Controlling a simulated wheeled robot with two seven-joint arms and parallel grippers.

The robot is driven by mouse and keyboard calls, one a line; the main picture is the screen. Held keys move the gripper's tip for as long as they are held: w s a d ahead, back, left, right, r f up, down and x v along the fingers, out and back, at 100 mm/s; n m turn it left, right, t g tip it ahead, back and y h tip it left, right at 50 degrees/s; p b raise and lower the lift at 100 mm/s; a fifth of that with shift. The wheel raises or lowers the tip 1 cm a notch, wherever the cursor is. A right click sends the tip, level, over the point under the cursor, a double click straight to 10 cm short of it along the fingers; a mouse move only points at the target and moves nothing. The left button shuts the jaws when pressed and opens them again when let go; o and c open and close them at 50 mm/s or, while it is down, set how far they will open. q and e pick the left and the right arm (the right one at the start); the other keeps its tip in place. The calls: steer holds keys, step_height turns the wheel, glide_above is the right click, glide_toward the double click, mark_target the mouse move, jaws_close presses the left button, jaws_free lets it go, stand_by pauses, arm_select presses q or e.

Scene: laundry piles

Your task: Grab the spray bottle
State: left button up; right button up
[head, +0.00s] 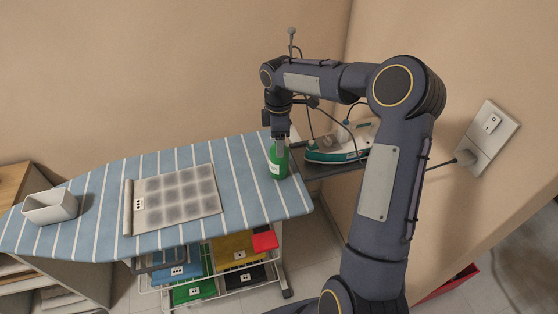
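The green spray bottle (274,170) with a white label stands upright at the right end of the striped ironing board (270,202). My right arm reaches in from the bottom right and bends over at the top. Its gripper (281,143) points down at the bottle's top, overlapping it in the picture. The fingers and the bottle's head are too small and hidden to tell whether the gripper is open or shut on it. My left gripper is not in view.
An iron (335,147) sits on a rest just right of the bottle. A wire rack (222,290) with coloured folded items stands below. A wall socket (480,145) is at right.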

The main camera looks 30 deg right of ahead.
steer(key=shift+c, duration=0.2)
jaws_close()
steer(key=shift+r, duration=0.1)
